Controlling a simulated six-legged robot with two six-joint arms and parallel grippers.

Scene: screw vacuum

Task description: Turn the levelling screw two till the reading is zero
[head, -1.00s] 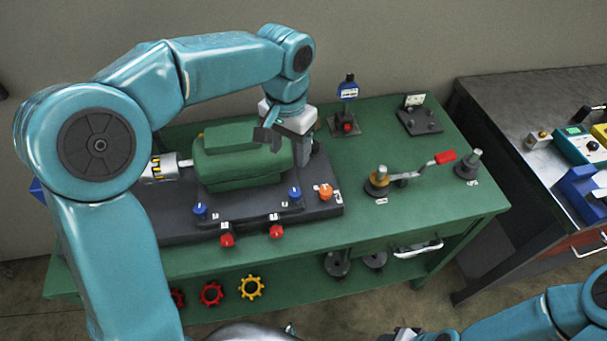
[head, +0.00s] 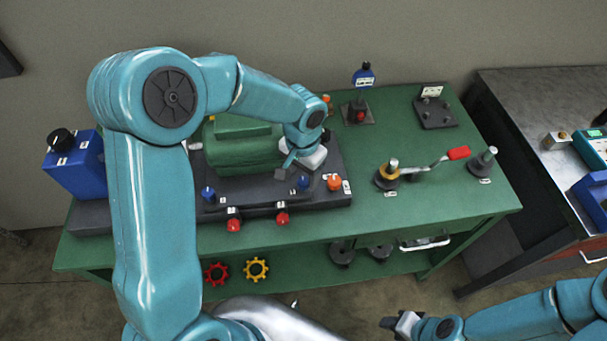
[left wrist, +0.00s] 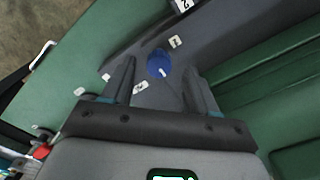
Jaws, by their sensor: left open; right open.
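A blue knob (head: 303,182) stands on the dark base plate (head: 320,200) near its right end; it also shows in the left wrist view (left wrist: 158,63), with small labels beside it. My left gripper (head: 290,177) is open above the plate, close to this knob. In the left wrist view the knob lies ahead of and between the two spread fingers (left wrist: 160,80), not gripped. A second blue knob (head: 208,193) stands further left. I cannot read which knob is screw two, nor any reading. My right gripper (head: 392,323) is open and empty, low in front of the bench.
Two red knobs (head: 234,224) (head: 282,217) line the plate's front and an orange knob (head: 334,183) its right end. A green housing (head: 235,148) stands behind. A red-handled lever (head: 430,164) crosses the green bench (head: 370,225) at right.

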